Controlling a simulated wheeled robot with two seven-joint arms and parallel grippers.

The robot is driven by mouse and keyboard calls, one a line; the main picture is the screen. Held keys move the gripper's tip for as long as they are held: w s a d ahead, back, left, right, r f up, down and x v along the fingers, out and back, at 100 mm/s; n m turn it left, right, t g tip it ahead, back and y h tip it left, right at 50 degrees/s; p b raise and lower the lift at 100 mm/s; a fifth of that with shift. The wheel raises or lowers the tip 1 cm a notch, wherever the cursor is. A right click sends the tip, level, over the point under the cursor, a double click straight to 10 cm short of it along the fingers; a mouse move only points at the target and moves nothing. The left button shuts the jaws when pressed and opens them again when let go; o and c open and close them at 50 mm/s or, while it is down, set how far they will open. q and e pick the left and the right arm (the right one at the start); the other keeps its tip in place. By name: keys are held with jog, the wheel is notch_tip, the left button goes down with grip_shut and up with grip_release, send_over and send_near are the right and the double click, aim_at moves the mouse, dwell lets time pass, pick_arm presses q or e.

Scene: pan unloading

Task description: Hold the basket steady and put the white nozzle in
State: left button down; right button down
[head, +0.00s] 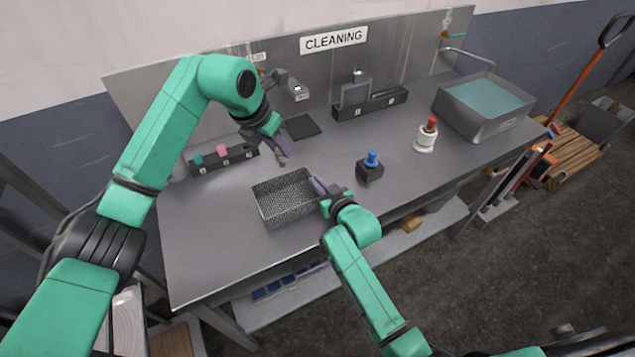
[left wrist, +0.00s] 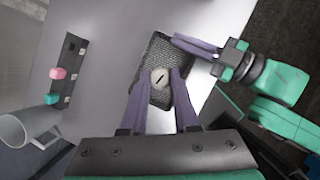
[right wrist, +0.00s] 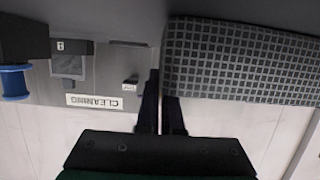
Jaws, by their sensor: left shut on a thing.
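The wire-mesh basket (head: 268,212) sits on the grey bench. My right gripper (head: 318,187) is at its right side, with the fingers close together on the basket's wall; the mesh (right wrist: 240,60) fills the right half of the right wrist view. My left gripper (head: 281,158) is shut on the white nozzle (left wrist: 160,78), above and behind the basket's far edge. In the left wrist view the nozzle's round end with a dark slot shows between the fingers, with the basket (left wrist: 158,47) behind it. In the head view the nozzle is mostly hidden by the fingers.
A rack (head: 225,160) with pink and teal pieces stands at the back left. A blue-topped black block (head: 370,170) and a red-topped white bottle (head: 427,137) stand to the right. A water-filled sink (head: 480,115) is at the far right. The bench left of the basket is clear.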

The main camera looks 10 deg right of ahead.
dwell(0.5)
pick_arm(q)
jog(key=shift+f, duration=3.45)
jog(key=shift+f, duration=1.5)
jog(key=c, duration=0.6)
grip_release()
